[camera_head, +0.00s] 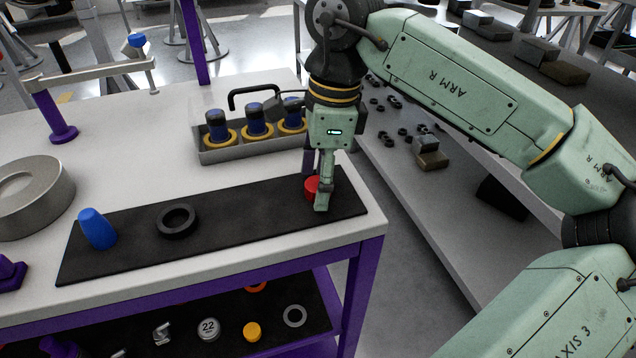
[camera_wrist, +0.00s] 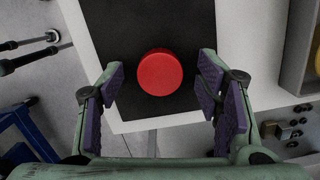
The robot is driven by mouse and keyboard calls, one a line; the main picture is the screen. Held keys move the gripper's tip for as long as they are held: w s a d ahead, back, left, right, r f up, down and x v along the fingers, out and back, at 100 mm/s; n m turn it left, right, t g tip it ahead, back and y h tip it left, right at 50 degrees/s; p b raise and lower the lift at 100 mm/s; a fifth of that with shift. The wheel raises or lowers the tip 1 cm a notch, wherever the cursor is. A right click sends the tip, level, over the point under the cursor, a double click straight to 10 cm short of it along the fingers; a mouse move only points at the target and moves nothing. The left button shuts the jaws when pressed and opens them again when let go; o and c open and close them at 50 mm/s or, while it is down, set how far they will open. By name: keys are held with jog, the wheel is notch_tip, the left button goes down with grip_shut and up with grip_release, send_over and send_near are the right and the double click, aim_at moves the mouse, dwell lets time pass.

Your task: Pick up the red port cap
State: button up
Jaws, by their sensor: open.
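The red port cap (camera_head: 311,187) rests near the right end of the black mat (camera_head: 240,222) on the bench, partly hidden behind my gripper in the head view. In the wrist view the red port cap (camera_wrist: 160,72) is a round red disc seen from above. My gripper (camera_head: 319,196) points down over that end of the mat. In the wrist view my gripper (camera_wrist: 162,84) has its purple-padded fingers wide apart, one to each side of the cap. Clear gaps show between the pads and the cap, and nothing is held.
On the mat are a black ring (camera_head: 176,221) and a blue plug (camera_head: 97,229). A grey tray (camera_head: 255,149) with blue-and-yellow plugs stands behind my gripper. A metal round part (camera_head: 30,195) sits at left. The bench edge (camera_head: 378,222) is close on the right.

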jog(key=c, duration=0.8)
jog(key=shift+r, duration=0.1)
jog(key=shift+c, duration=0.2)
